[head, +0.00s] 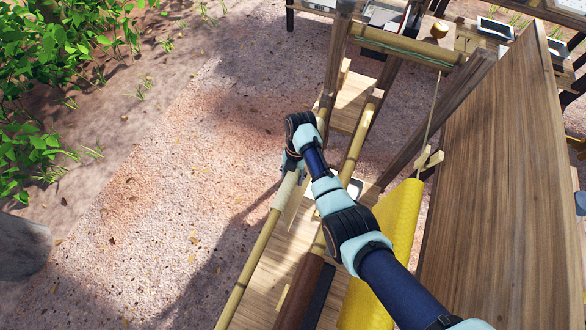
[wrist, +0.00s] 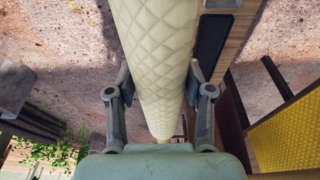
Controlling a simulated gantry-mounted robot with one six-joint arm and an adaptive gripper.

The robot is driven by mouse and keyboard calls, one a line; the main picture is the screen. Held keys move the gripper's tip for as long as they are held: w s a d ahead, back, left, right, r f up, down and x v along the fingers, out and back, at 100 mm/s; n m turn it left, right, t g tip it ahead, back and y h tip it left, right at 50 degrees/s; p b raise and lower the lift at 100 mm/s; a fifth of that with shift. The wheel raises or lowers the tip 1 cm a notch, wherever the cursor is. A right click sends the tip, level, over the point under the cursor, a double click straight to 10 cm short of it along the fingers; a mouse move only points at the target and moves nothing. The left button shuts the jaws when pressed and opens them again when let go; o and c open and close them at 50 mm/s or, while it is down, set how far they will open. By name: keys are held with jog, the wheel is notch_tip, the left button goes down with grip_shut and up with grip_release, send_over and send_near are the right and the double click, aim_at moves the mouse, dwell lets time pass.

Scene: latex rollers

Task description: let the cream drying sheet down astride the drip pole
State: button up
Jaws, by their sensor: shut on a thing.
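The cream drying sheet (wrist: 155,60) fills the middle of the wrist view as a long, rounded, diamond-quilted form running between my fingers. In the head view, a pale stretch of the sheet (head: 286,191) shows just below my gripper, along the line of the bamboo drip pole (head: 243,279). My gripper (head: 291,168) is over the pole, shut on the sheet, with one finger on each side of it in the wrist view (wrist: 160,88). The sheet looks folded around the pole's line. My gripper hides part of it, and I cannot tell whether it rests on the pole.
A second bamboo pole (head: 356,148) runs to the right of the drip pole, with a brown roller (head: 301,291) below it. A yellow sheet (head: 398,218) hangs further right, beside a large wooden board (head: 505,190). Open gravel ground (head: 165,190) lies to the left.

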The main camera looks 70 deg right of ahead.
jog(key=shift+f, duration=0.25)
jog(key=o, duration=1.5)
jog(key=v, duration=0.7)
jog(key=shift+r, duration=0.25)
